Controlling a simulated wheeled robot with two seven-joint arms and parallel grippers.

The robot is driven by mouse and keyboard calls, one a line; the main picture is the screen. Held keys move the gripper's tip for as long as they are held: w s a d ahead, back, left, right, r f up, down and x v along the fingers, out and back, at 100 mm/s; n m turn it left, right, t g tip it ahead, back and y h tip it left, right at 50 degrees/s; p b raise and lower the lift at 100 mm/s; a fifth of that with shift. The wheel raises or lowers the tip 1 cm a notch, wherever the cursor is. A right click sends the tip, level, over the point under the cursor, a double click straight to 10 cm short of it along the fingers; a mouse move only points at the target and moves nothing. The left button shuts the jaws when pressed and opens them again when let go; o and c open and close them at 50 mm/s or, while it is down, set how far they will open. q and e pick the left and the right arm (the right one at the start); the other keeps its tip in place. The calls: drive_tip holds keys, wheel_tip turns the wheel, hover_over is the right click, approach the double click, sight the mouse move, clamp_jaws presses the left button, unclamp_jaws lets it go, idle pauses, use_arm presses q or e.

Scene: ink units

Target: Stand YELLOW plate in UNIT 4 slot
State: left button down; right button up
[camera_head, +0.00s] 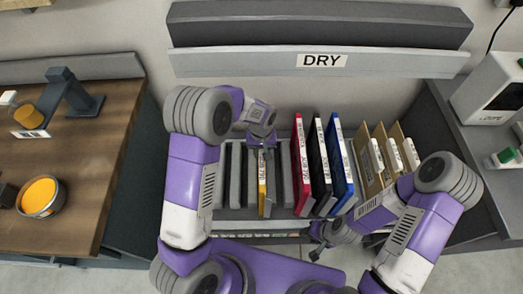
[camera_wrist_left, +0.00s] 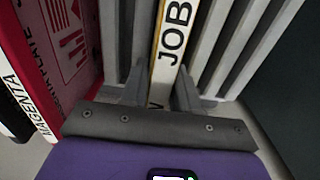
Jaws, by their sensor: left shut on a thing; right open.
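The yellow plate (camera_head: 262,182) stands upright among grey dividers (camera_head: 235,172) in the rack under the DRY sign. Its white edge with the letters JOB also shows in the left wrist view (camera_wrist_left: 174,45). My left gripper (camera_head: 262,138) is shut on the upper part of the plate, one finger on each side. I cannot read any unit number, and the plate's lower end is hidden in the left wrist view. My right gripper (camera_head: 322,240) is open and empty, low in front of the rack.
A red magenta plate (camera_head: 300,165), a black plate (camera_head: 320,165) and a blue plate (camera_head: 340,165) stand to the right. Tan folders (camera_head: 371,158) stand beyond them. A wooden bench (camera_head: 75,130) with an orange ink tin (camera_head: 40,198) is at left.

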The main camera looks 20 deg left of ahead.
use_arm(q)
drive_tip(key=shift+f, duration=0.15)
drive_tip(key=c, duration=0.8)
unclamp_jaws()
drive_tip(key=shift+o, duration=0.2)
drive_tip(key=shift+r+p, duration=1)
drive_tip(key=shift+r, duration=2.8)
wheel_tip(320, 180, up, 5)
drive_tip(key=p, duration=0.4)
